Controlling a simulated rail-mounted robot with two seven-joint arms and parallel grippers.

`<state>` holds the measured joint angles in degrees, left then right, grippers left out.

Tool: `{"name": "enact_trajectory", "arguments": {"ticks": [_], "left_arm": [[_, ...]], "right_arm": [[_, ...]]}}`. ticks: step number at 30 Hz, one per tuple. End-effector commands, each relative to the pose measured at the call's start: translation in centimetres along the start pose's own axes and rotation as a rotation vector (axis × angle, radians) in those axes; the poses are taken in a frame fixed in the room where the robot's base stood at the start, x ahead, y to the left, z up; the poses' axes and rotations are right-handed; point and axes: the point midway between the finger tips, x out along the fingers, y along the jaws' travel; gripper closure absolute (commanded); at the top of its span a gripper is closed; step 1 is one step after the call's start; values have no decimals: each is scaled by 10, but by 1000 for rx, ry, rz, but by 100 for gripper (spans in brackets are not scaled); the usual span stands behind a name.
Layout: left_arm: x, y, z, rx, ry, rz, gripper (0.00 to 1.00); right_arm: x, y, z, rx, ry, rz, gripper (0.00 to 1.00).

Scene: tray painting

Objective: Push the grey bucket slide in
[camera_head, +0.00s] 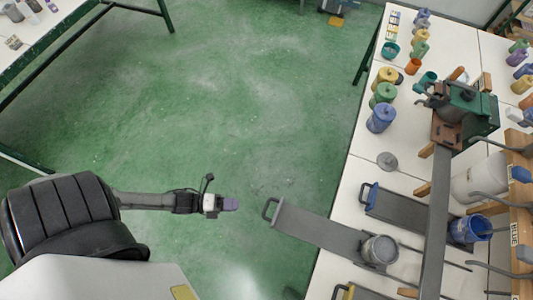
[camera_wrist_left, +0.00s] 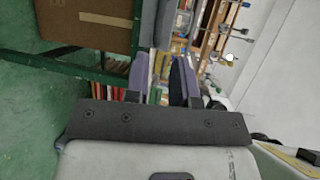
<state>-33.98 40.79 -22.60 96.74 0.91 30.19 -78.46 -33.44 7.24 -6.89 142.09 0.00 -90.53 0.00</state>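The grey bucket (camera_head: 380,250) stands upright on the right end of a long grey slide (camera_head: 312,224). This slide juts out to the left past the table edge, over the green floor, with a loop handle (camera_head: 268,209) at its outer end. My right gripper is not in view.
A blue bucket (camera_head: 468,230) sits on a neighbouring slide with a blue handle (camera_head: 368,193). A yellow-handled slide (camera_head: 346,292) shows at the bottom edge. A long grey bar (camera_head: 436,220) crosses above the slides. Paint pots (camera_head: 381,117) line the white table.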

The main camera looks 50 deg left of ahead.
Motion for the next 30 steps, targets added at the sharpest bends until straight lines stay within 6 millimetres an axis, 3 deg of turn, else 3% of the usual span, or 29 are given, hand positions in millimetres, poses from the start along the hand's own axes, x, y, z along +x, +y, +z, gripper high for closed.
{"name": "enact_trajectory", "arguments": {"ticks": [15, 21, 30], "left_arm": [[92, 0, 0, -1, 0, -2, 76], [112, 0, 0, -2, 0, 0, 76], [121, 0, 0, -2, 0, 1, 76]], "right_arm": [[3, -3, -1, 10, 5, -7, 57], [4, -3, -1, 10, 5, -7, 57], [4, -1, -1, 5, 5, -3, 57]]}}
